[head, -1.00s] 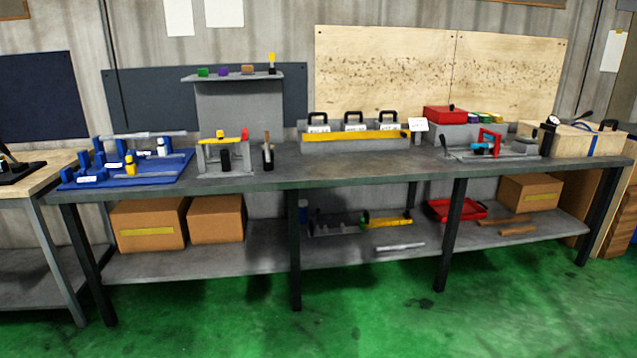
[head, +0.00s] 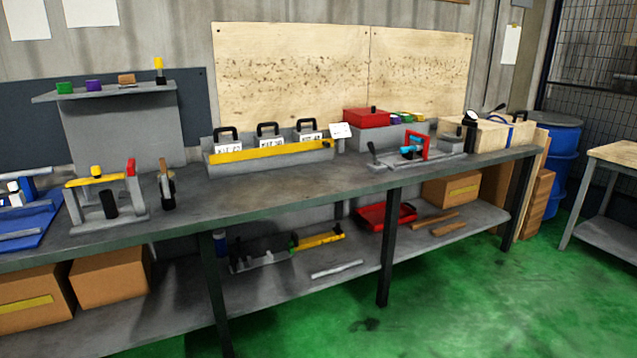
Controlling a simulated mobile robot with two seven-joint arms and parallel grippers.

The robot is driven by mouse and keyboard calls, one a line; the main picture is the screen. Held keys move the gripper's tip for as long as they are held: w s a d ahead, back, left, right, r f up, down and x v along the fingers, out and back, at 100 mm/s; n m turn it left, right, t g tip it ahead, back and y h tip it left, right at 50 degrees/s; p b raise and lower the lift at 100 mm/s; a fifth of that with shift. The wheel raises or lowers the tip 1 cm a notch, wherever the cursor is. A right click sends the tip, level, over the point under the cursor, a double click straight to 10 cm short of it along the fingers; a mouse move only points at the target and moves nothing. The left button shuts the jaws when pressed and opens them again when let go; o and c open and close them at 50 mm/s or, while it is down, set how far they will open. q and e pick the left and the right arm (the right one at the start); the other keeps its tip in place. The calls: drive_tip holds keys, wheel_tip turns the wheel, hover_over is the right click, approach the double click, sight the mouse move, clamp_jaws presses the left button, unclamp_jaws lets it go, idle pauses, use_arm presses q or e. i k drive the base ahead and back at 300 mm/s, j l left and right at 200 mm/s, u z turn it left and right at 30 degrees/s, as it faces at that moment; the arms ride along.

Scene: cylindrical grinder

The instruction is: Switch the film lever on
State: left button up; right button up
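No part is readably marked as the film lever. A red frame (head: 424,146) and a blue cylinder (head: 411,152) sit on the same fixture. A second grey stand (head: 84,205) at the left carries a yellow-topped bar with a red end piece (head: 131,166). I cannot tell which of these is the film lever, or its setting. Neither of my grippers is in view.
A grey bin with black handles (head: 270,157) stands at the back. A wooden crate (head: 490,134) is at the right end. Green floor (head: 480,290) is open in front.

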sight(370, 145)
drive_tip(key=i+j+z, duration=0.8)
drive_tip(key=i+j, duration=0.15)
drive_tip(key=j, duration=0.15)
drive_tip(key=i+l, duration=0.3)
drive_tip(key=i, duration=0.15)
drive_tip(key=i+l, duration=0.25)
drive_tip(key=i, duration=0.2)
drive_tip(key=i+l+z, duration=0.1)
drive_tip(key=i+l, duration=0.2)
drive_tip(key=i, duration=0.15)
drive_tip(key=i+l, duration=0.25)
drive_tip(key=i, duration=0.2)
drive_tip(key=i+l, duration=0.2)
drive_tip(key=i, duration=0.25)
drive_tip(key=l+z, duration=0.05)
